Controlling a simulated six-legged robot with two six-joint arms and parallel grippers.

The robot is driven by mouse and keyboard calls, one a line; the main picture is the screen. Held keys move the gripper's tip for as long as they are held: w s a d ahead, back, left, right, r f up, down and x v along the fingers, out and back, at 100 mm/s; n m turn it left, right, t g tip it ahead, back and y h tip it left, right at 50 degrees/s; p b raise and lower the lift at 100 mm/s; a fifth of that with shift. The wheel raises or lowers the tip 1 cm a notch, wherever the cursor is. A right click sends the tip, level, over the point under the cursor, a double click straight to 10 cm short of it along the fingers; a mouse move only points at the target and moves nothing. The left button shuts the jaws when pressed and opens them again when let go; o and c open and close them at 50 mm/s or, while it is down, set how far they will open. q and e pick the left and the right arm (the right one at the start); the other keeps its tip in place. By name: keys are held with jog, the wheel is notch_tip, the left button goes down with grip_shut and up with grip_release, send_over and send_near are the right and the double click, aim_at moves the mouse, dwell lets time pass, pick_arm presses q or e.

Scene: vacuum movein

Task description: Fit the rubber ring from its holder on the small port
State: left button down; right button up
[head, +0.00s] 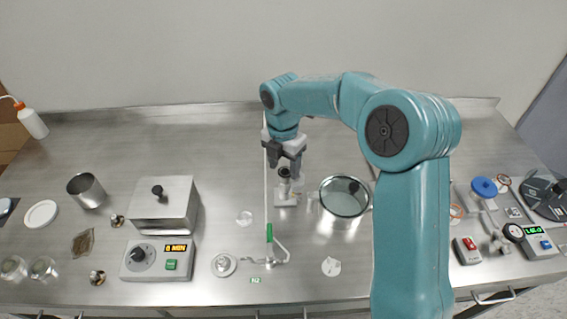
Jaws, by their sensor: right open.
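My right gripper (285,160) is open, pointing down over a small upright grey metal fitting (285,191) at mid-table. A dark round end (284,172) of this fitting shows just below or between the fingers; I cannot tell whether it is the port's mouth or a ring, or whether the fingers touch it. A thin orange-red ring (503,181) is at the right, and another pale orange ring (456,211) shows just right of my arm. I cannot tell which is the ring in its holder. My left gripper is out of view.
A round glass vessel (345,197) stands just right of the fitting. A thin upright rod (266,190) stands close left. The table's back is clear.

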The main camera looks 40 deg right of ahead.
jog(key=shift+d, duration=0.1)
notch_tip(320, 180, up, 16)
jog(key=p, duration=0.1)
jog(key=shift+w+a, duration=0.25)
jog(key=shift+w, duration=0.1)
jog(key=shift+r, duration=0.1)
dwell(0.4)
